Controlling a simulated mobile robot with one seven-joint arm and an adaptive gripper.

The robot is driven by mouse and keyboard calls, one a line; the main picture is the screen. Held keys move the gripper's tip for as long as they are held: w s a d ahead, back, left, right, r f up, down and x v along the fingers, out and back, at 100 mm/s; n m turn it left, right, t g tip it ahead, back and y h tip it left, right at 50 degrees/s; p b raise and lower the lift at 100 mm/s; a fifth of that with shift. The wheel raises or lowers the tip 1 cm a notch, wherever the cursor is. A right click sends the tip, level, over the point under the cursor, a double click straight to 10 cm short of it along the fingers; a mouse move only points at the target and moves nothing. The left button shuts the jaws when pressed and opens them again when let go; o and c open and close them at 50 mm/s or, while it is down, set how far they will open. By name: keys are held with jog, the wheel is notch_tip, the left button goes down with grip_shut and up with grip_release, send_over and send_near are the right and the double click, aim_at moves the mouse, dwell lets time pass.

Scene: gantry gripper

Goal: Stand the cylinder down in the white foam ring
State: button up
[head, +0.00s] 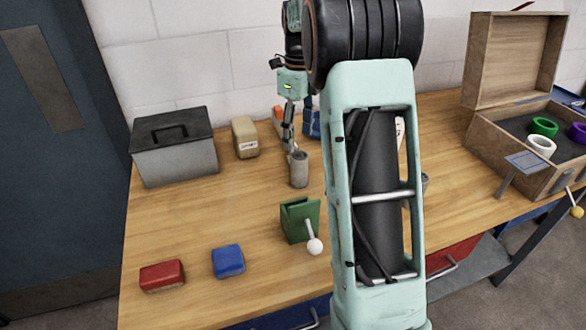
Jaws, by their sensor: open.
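The grey cylinder (299,171) stands upright on the wooden table, left of my arm. My gripper (291,149) points down at the top of the cylinder and is open. A finger overlaps the cylinder's upper left rim; I cannot tell whether they touch. Part of the gripper is hard to make out at this size. The white foam ring (541,146) lies in the open wooden box (492,157) at the right, beside a green ring (544,127) and a purple ring (579,132). The ring looks empty.
A grey metal box (177,160), a tan block (245,138), a red block (162,276), a blue block (228,261) and a green holder (299,221) with a white-balled stick stand on the table (200,217). My arm hides the table's middle. The box lid (516,58) stands open.

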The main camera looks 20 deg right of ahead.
aim_at(300, 155)
jog(key=f, duration=0.8)
jog(key=shift+d+f, duration=0.25)
jog(key=shift+f, duration=0.15)
jog(key=shift+c, duration=0.5)
jog(key=shift+w, duration=0.1)
grip_shut()
